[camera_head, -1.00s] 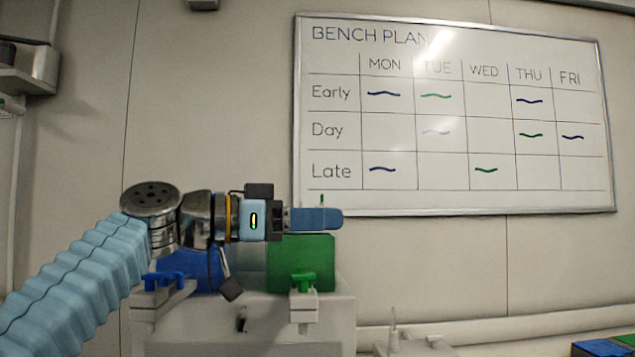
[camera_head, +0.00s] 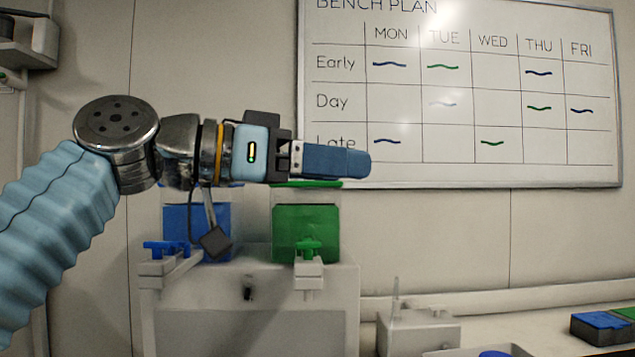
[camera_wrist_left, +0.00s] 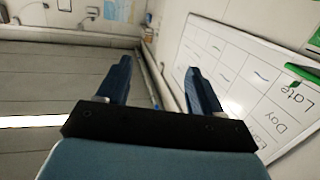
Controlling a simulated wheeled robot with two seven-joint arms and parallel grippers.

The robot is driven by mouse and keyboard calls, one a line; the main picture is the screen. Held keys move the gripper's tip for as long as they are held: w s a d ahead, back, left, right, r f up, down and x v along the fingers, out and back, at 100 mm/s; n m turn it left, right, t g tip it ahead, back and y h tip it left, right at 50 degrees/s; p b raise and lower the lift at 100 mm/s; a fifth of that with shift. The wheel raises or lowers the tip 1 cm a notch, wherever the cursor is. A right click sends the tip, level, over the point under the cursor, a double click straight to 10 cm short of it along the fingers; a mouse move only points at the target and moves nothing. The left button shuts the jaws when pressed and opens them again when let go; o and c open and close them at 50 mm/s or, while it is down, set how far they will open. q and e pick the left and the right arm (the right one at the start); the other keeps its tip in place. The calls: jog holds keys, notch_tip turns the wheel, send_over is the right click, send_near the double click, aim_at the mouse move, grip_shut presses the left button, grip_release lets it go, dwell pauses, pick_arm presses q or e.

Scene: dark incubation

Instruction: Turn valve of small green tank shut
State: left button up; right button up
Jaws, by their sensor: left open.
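The small green tank (camera_head: 305,228) stands on the right of a light cabinet in the head view. Its green valve handle (camera_head: 309,246) sits on a pale spout block at the tank's front. My left gripper (camera_head: 360,163) is raised above and in front of the green tank, pointing right, and touches neither tank nor valve. In the left wrist view its two blue fingers (camera_wrist_left: 160,88) are apart with nothing between them. My right gripper is not in view.
A blue tank (camera_head: 185,225) with a blue valve (camera_head: 165,247) stands left of the green one, partly hidden by my wrist. A whiteboard (camera_head: 470,180) hangs behind. A small pale box (camera_head: 430,335) and a blue-lidded box (camera_head: 602,328) stand at lower right.

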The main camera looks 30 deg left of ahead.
aim_at(309, 245)
pick_arm(q)
jog(key=w+f+n+g+y+b, duration=0.1)
jog(key=w+f+n+g+y, duration=0.15)
jog(key=f+y, duration=0.55)
jog(key=w+f+n+g+y+b, duration=0.2)
jog(key=w+f+n+y, duration=0.15)
jog(key=f, duration=0.85)
jog(key=s+r+n+t+y+b, duration=0.1)
jog(key=s+r+n+t+y, duration=0.4)
jog(key=r+n+y, duration=0.6)
jog(key=w+a, duration=0.3)
jog(key=w+a+f+y, duration=0.1)
jog(key=w+a, duration=0.1)
jog(key=w, duration=0.1)
jog(key=w+a+f+y+p, duration=0.1)
jog(key=w+a, duration=0.2)
jog(key=shift+w+a+f+n+g, duration=0.1)
jog(key=shift+w+a+n+g, duration=0.05)
jog(key=shift+a+n+g, duration=0.15)
